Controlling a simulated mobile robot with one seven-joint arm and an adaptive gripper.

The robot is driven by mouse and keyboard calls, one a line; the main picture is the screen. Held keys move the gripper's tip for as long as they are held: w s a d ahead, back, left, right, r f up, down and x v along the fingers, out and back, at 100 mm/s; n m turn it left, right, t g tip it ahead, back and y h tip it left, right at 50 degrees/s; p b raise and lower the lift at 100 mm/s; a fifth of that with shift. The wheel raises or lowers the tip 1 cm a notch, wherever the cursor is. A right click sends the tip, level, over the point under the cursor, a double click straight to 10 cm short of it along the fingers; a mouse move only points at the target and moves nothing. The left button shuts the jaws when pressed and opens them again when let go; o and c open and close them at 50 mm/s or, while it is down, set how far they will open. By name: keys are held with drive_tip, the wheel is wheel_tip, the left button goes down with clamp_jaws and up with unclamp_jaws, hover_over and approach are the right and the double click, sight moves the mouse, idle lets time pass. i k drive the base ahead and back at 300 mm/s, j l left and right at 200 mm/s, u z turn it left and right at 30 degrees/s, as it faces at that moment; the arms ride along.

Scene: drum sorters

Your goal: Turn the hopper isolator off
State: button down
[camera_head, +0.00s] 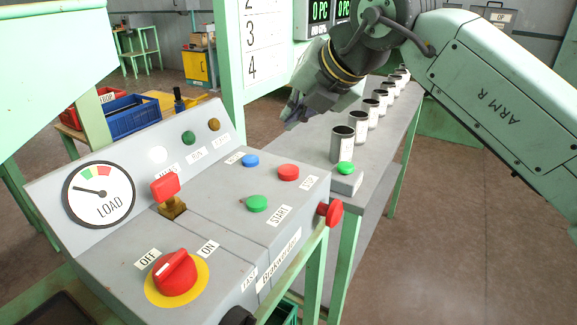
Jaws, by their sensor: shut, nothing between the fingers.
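A red rotary switch (174,273) on a yellow disc sits at the front left of the grey control panel (217,282). An OFF label (147,258) is at its upper left and an ON label (208,248) at its upper right. My gripper (292,116) is shut and empty, above and behind the panel's right part, well apart from the switch.
A red lever (165,187) on a brass base stands behind the switch, near the LOAD gauge (98,194). Blue, red and green buttons and a red side knob (330,212) are to the right. Several metal cans (343,143) line the bench. A green post (229,60) rises behind the panel.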

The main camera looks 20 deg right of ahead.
sight(174, 273)
drive_tip(key=k+l, duration=0.25)
drive_tip(key=k, duration=0.2)
drive_tip(key=k+l, duration=0.25)
drive_tip(key=k, duration=0.25)
